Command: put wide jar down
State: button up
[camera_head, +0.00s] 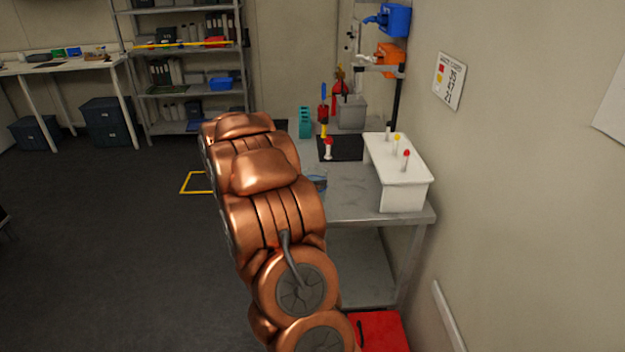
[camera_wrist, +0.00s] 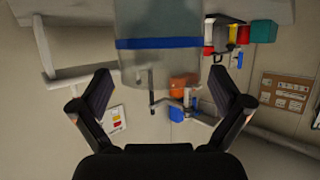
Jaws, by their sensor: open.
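The wide jar (camera_wrist: 158,20), clear with a blue band, shows upside down at the top middle of the wrist view. My gripper (camera_wrist: 160,76) is open, with one dark finger on each side of the jar's lower part in the picture. Gaps show between the fingers and the jar. In the head view my copper arm hides the gripper and most of what is in front of it.
A grey metal table (camera_head: 355,207) stands right of my arm against the wall. A white stand (camera_head: 403,191) with coloured-top vials sits at its right edge. A black mat (camera_head: 348,148), a teal rack (camera_head: 305,122) and blue and orange devices (camera_head: 389,54) are farther back.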

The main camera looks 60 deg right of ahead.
jog(key=b+v, duration=0.1)
jog(key=v, duration=0.9)
jog(key=shift+b, duration=0.3)
jog(key=shift+a, duration=0.1)
